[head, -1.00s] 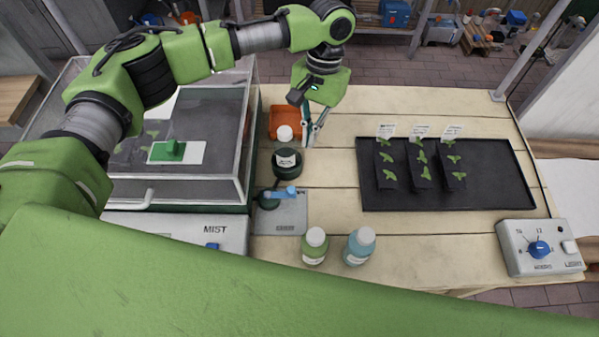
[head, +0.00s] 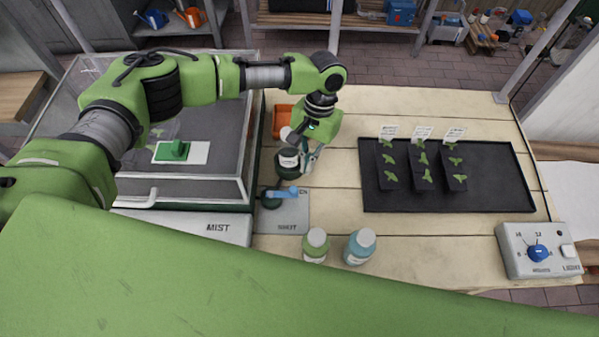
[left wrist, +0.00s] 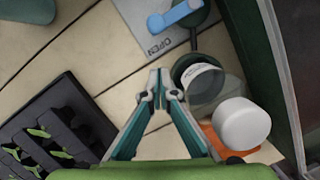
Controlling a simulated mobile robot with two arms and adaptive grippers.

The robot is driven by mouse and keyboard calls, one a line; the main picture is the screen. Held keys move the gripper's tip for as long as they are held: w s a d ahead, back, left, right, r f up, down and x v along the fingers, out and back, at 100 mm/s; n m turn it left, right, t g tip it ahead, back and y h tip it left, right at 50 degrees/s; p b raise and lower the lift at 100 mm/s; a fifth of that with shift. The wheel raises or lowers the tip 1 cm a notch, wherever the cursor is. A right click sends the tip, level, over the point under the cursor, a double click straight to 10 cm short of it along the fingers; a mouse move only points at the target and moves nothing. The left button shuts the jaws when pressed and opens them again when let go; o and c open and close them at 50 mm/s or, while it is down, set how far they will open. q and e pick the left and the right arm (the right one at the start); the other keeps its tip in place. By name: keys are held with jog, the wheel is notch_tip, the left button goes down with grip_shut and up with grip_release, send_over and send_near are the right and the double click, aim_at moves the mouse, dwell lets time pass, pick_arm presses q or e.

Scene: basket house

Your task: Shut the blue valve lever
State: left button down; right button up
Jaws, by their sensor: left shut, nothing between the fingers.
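The blue valve lever (head: 284,192) sits on a dark round base at the left of a grey plate (head: 291,215). It points to the right, along the plate's far edge, near the OPEN lettering; SHUT is printed at the near edge. The lever (left wrist: 176,17) also shows at the top of the left wrist view, by the OPEN lettering. My left gripper (head: 308,164) is shut and empty above the bench, beyond the lever and a little to its right. Its fingertips (left wrist: 158,88) are apart from the lever. My right gripper is out of view.
A dark round container (head: 286,166) and an orange tray (head: 287,112) stand left of the gripper. Green (head: 315,245) and blue (head: 360,246) bottles stand nearer. A clear-walled case (head: 225,150) is at left, a black seedling tray (head: 400,200) at right.

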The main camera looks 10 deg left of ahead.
aim_at(282, 192)
pick_arm(q)
jog(key=shift+s+a+f+p, duration=0.15)
jog(key=shift+s+f+p, duration=0.15)
jog(key=shift+s+p, duration=0.1)
jog(key=shift+s+a+r+p, duration=0.1)
jog(key=shift+s+a+p, duration=0.05)
jog(key=shift+s+p, duration=0.3)
jog(key=shift+s+a+r+p, duration=0.1)
jog(key=shift+s+p, duration=0.1)
jog(key=shift+s, duration=0.35)
jog(key=shift+s+a, duration=0.2)
jog(key=shift+s, duration=0.45)
jog(key=shift+w, duration=0.1)
